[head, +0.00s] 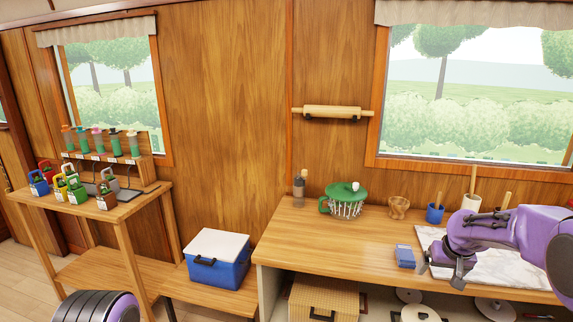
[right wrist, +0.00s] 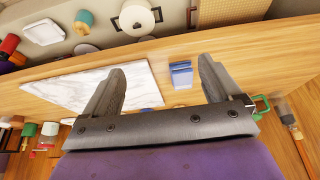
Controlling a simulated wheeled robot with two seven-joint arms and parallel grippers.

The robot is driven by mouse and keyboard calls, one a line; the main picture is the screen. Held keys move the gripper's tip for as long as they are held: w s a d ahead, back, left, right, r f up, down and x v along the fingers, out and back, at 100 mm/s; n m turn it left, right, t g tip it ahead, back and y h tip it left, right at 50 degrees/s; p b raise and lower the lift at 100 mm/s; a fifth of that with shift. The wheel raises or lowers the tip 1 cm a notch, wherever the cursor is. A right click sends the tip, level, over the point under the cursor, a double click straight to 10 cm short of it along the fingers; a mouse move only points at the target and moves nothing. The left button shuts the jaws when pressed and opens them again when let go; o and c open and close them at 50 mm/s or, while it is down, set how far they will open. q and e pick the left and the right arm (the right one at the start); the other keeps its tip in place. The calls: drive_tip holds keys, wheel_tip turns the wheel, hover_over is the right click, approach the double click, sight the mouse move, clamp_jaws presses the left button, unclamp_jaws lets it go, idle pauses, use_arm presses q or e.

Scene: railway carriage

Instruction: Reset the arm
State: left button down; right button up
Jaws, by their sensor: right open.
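My right arm is purple and comes in from the right in the head view. Its grey gripper (head: 441,274) is over the wooden counter, just right of a small blue block-like item (head: 404,257). In the right wrist view, the two fingers of the gripper (right wrist: 163,72) are spread wide with nothing held between them. The blue item (right wrist: 181,74) lies on the counter beyond the gap. My left gripper is not in view.
A marble board (head: 505,268) lies under my right arm on the counter (head: 300,228). A blue cooler (head: 217,258) is left. The counter's front-left part is clear.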

drive_tip(key=s+a+f+m+t+h+b, duration=0.1)
drive_tip(key=s+a+f+m+t, duration=0.15)
drive_tip(key=s+f, duration=0.6)
drive_tip(key=s+a+f+m+t+h+b, duration=0.1)
drive_tip(key=s+a+f+m+h, duration=0.3)
drive_tip(key=f, duration=0.8)
drive_tip(key=s+a+f+g+y, duration=0.1)
drive_tip(key=s+f, duration=0.2)
drive_tip(key=s, duration=0.7)
drive_tip(key=s+a+f+n+g+b, duration=0.1)
drive_tip(key=s+f, duration=0.3)
drive_tip(key=s, duration=0.6)
drive_tip(key=s+a+f+n+g+y, duration=0.1)
drive_tip(key=s+f, duration=0.3)
drive_tip(key=s, duration=0.6)
drive_tip(key=shift+a+g+y+b, duration=0.35)
drive_tip(key=shift+a+g, duration=0.35)
drive_tip(key=shift+g, duration=0.15)
drive_tip(key=shift+w+f+n, duration=0.1)
drive_tip(key=shift+n, duration=0.15)
